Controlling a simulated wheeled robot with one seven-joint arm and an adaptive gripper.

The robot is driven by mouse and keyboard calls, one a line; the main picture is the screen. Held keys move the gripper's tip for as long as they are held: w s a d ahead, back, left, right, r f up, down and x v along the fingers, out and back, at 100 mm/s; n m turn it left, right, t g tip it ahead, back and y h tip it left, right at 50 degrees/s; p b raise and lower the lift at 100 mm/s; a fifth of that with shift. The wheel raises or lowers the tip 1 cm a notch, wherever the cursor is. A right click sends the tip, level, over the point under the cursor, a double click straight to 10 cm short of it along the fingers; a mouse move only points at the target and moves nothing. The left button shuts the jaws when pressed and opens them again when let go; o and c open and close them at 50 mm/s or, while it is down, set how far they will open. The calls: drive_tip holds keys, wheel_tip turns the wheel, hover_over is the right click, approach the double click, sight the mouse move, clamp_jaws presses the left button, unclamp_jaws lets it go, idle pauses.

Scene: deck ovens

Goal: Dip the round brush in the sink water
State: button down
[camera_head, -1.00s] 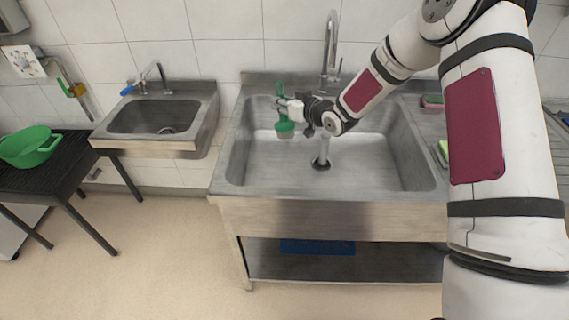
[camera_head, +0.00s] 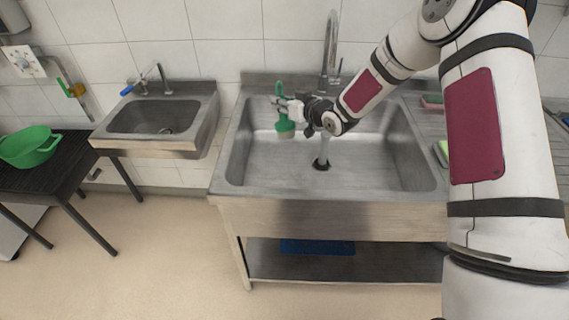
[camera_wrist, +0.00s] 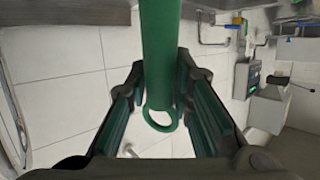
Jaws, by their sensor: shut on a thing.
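The round brush (camera_head: 284,124) is green with a pale bristle end. My gripper (camera_head: 281,103) is shut on its handle and holds it upright, bristles down, over the left part of the large steel sink (camera_head: 330,218). In the wrist view the green handle (camera_wrist: 160,50), with a hanging loop at its end, runs between the two fingers of my gripper (camera_wrist: 160,95). A stream of water falls from the tap (camera_head: 331,50) toward the drain (camera_head: 320,164), to the right of the brush. I cannot tell whether the bristles touch any water.
A small hand sink (camera_head: 190,140) hangs on the wall at the left. A green colander (camera_head: 30,146) stands on a black table (camera_head: 75,150). Sponges (camera_head: 432,102) lie at the sink's right side. A blue item (camera_head: 317,247) lies on the shelf below.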

sight(281, 95)
drive_tip(key=shift+r+p, duration=0.35)
drive_tip(key=shift+r, duration=1.7)
